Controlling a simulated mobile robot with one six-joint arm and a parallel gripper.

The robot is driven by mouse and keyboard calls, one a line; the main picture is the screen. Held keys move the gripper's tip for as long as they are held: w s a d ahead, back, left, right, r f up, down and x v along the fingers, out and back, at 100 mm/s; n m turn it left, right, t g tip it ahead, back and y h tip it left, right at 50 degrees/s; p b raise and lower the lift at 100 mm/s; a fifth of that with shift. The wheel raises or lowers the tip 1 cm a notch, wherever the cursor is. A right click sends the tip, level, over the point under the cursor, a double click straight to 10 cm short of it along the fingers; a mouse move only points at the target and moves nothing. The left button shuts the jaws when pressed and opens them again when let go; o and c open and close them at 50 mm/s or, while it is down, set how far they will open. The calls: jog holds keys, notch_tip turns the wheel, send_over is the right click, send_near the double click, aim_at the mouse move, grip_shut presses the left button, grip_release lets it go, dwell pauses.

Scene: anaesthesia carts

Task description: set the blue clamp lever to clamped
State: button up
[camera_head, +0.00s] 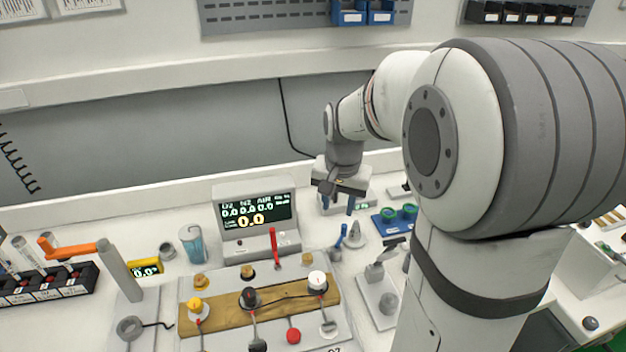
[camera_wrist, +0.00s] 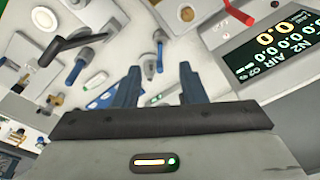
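A small blue lever (camera_head: 342,236) stands on the bench right of the display box, beside a grey cone. It looks steeply raised and slightly tilted in the head view.
The display box (camera_head: 256,221) reads 0.0. A red lever (camera_head: 274,247) rises in front of it. A blue tray with green rings (camera_head: 381,226) lies right of the blue lever. A black-handled fixture (camera_head: 378,268) stands in front. An orange-handled lever (camera_head: 68,248) is far left.

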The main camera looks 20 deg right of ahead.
aim_at(345, 225)
jog(key=w+d+f+m, duration=0.1)
jog(key=w+d+f, duration=0.1)
jog(key=w+f, duration=0.1)
jog(key=w+d+f+m+g, duration=0.1)
jog(key=w+d+f+m, duration=0.1)
jog(key=w+f, duration=0.1)
jog(key=w+d+f+m, duration=0.1)
jog(key=w+d+f, duration=0.1)
jog(key=f, duration=0.3)
jog(key=shift+w+b, duration=0.3)
jog(key=shift+w, duration=0.6)
notch_tip(345, 225, down, 8)
jog(key=shift+r+p, duration=0.15)
jog(key=shift+p, duration=0.55)
